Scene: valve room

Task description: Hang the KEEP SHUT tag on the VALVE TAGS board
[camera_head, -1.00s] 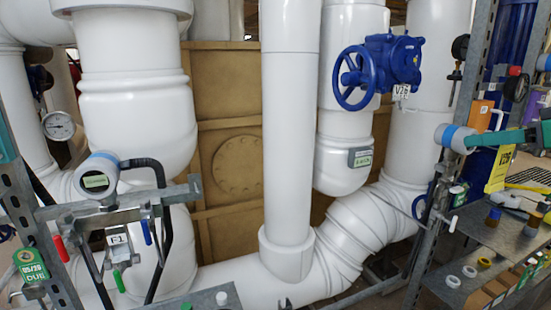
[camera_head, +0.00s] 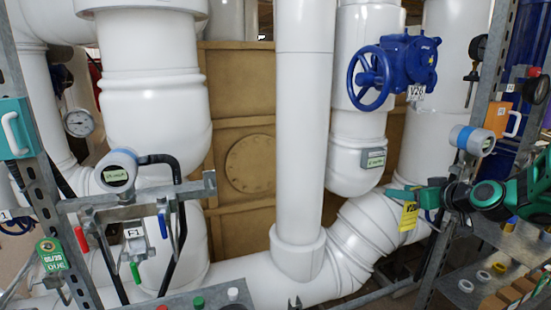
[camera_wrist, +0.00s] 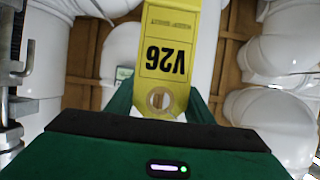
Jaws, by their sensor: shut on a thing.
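A yellow tag (camera_head: 408,216) hangs from my gripper (camera_head: 402,194) at the right of the head view, beside the right-hand metal frame post. In the wrist view the tag (camera_wrist: 165,60) fills the upper middle, upside down, reading V26 in black. Its smaller print is too small to read surely. It has a round hole at its near end, between the green fingers of my gripper (camera_wrist: 160,105). My gripper is shut on the tag. I cannot make out a board marked VALVE TAGS in either view.
A blue valve handwheel (camera_head: 371,78) with a white V26 label (camera_head: 415,93) is on the pipe above my gripper. Metal posts flank the scene. A grey shelf (camera_head: 455,275) with small parts is at lower right. A bracket with hoses (camera_head: 135,200) stands at left.

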